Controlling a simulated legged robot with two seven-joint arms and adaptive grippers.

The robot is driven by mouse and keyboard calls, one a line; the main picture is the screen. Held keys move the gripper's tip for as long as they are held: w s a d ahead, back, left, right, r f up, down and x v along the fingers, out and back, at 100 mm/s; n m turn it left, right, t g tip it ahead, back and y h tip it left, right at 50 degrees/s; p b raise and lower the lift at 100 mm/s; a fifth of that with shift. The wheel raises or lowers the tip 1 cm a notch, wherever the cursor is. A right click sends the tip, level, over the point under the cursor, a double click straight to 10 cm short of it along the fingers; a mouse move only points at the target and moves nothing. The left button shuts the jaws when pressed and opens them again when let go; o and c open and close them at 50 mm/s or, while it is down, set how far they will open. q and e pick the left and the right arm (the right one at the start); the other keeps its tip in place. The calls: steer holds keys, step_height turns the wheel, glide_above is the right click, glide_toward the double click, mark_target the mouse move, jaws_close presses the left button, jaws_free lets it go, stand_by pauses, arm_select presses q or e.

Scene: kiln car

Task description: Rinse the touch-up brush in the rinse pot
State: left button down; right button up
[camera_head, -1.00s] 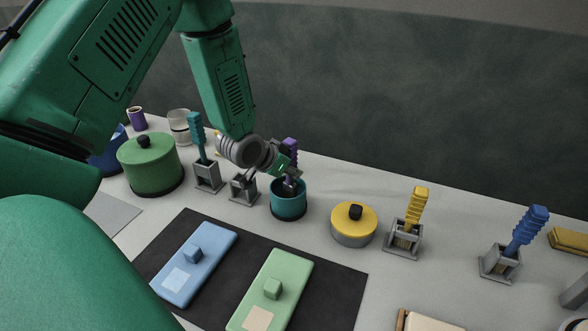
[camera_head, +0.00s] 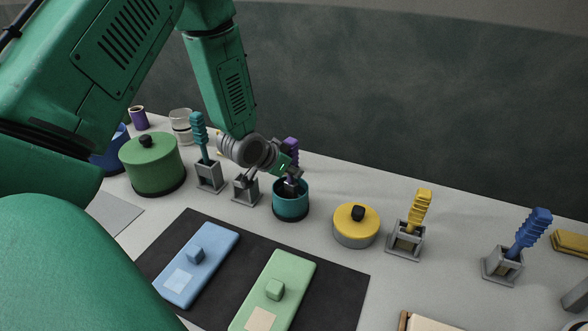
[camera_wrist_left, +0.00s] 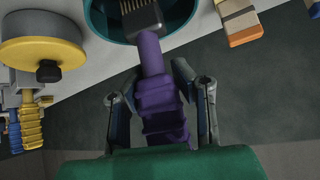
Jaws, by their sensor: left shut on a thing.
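The touch-up brush has a purple handle (camera_head: 291,150) and a dark ferrule with pale bristles, seen in the left wrist view (camera_wrist_left: 140,18). My left gripper (camera_head: 288,169) is shut on the purple handle, directly above the teal rinse pot (camera_head: 291,204). In the left wrist view the handle (camera_wrist_left: 160,98) lies between the two fingers of the gripper (camera_wrist_left: 160,88). The brush's head points down into the mouth of the rinse pot (camera_wrist_left: 97,22); its tip is cut off there, so its depth is unclear. My right gripper is out of view.
An empty grey holder (camera_head: 245,192) stands left of the pot, beside the teal brush (camera_head: 199,136). A yellow lidded pot (camera_head: 356,226) and the yellow (camera_head: 420,211) and blue (camera_head: 533,229) brushes stand right. Blue (camera_head: 197,264) and green (camera_head: 274,290) tiles lie on a dark mat in front.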

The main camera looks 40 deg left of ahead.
mark_target(293, 150)
arm_select(q)
steer(key=shift+a+r+p, duration=0.15)
steer(key=shift+r+p, duration=0.25)
steer(key=shift+r, duration=0.15)
steer(key=shift+d+r+p, duration=0.15)
steer(key=shift+r+p, duration=0.35)
steer(key=shift+r, duration=0.1)
steer(key=shift+d+r+p, duration=0.15)
steer(key=shift+r+p, duration=0.3)
steer(key=shift+r, duration=0.1)
steer(key=shift+a+r+p, duration=0.2)
steer(key=shift+r+p, duration=1.05)
steer(key=shift+r, duration=0.05)
steer(key=shift+d, duration=0.15)
